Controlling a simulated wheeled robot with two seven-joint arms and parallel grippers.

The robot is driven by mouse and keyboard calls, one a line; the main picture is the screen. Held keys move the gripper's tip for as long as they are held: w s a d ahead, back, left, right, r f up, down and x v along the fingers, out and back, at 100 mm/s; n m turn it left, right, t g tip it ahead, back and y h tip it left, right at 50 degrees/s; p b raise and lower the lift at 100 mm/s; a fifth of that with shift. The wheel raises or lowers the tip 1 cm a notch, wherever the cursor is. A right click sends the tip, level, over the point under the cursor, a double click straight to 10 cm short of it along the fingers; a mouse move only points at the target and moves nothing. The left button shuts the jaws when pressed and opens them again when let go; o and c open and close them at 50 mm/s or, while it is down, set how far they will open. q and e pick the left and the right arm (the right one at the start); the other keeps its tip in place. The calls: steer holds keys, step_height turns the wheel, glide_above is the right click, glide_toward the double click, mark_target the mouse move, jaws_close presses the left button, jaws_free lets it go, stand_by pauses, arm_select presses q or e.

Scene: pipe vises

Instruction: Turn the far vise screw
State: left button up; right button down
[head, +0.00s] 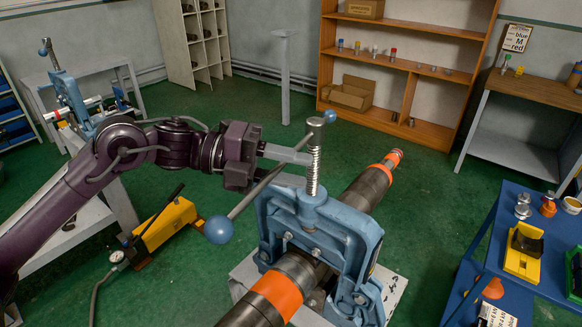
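A blue pipe vise (325,240) stands in the foreground, clamped around a dark pipe (368,190) with orange bands. Its upright threaded screw (314,165) carries a slanting bar handle (255,190) with a blue ball at each end. A second blue vise (72,95) with its own screw and handle stands further back at the left. My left gripper (298,165) is at the foreground vise's handle, just left of the screw. Its grey fingers overlap the bar in the picture. Whether they grip it is unclear. My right gripper is not in view.
A yellow tool (165,230) with a black lever lies left of the foreground vise. A blue table (545,285) with a yellow tray stands at the right. A wooden shelf (395,130) and a workbench (535,88) stand behind. Green floor (430,220) is open between the pipe and blue table.

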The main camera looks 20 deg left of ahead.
arm_select(q)
steer(key=shift+a, duration=0.1)
steer(key=shift+a+f+b, duration=0.1)
steer(key=shift+a+b, duration=0.25)
steer(key=shift+b, duration=0.1)
steer(key=b+v, duration=0.3)
steer(key=v, duration=0.4)
steer(key=shift+b, duration=0.3)
steer(key=shift+r, duration=0.25)
